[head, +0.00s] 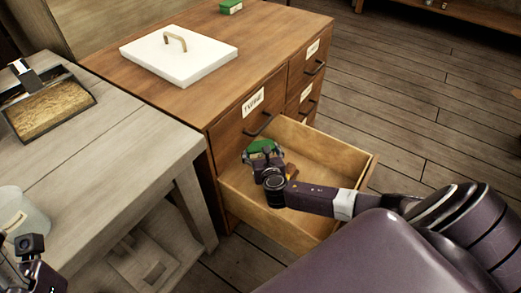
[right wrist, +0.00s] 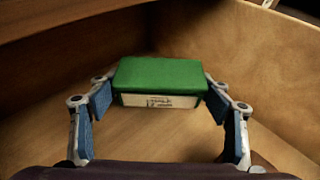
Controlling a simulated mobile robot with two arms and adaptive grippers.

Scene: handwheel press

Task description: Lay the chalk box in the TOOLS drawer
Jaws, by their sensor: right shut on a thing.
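The chalk box (right wrist: 160,76), green on top with a white printed side, sits between the finger pads of my right gripper (right wrist: 158,98) in the right wrist view. The gripper is shut on it. In the head view the box (head: 262,146) shows as a green patch inside the open drawer (head: 325,160), near its left end, partly hidden by my right gripper (head: 264,160). I cannot tell whether the box touches the drawer floor. The open drawer's front label is not visible. My left gripper (head: 32,258) shows only partly at the lower left; its jaws are unclear.
The wooden cabinet (head: 110,69) carries a white lid with a handle (head: 178,58) and another green box (head: 231,6) at the back. A grey table (head: 110,130) stands at left. The drawer's right part looks free.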

